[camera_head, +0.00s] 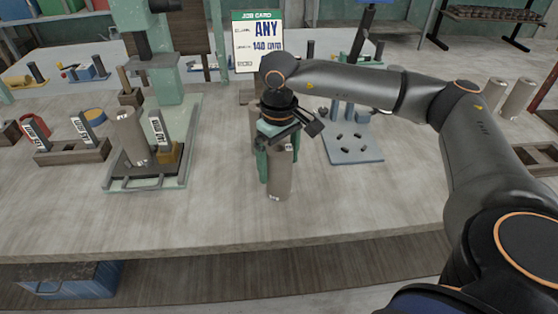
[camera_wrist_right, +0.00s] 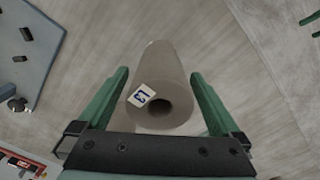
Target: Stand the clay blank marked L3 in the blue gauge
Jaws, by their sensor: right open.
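A grey hollow clay blank (camera_head: 281,180) stands upright on the table near its front edge. In the right wrist view the blank (camera_wrist_right: 163,75) has a small white tag by its end hole; the tag is turned and seems to read L3. My right gripper (camera_head: 276,165) is open around the blank, its green fingers on either side. The right wrist view shows the gripper (camera_wrist_right: 160,95) with a small gap at each side of the blank. A blue plate with a stand, seemingly the blue gauge (camera_head: 358,153), is just right of and behind my gripper. My left gripper is out of view.
A green stand (camera_head: 115,184) at left carries another grey cylinder (camera_head: 131,135). A brown rack (camera_head: 70,155) with labelled pieces is farther left. A job card (camera_head: 258,42) stands behind my arm. The table front is clear left and right of the blank.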

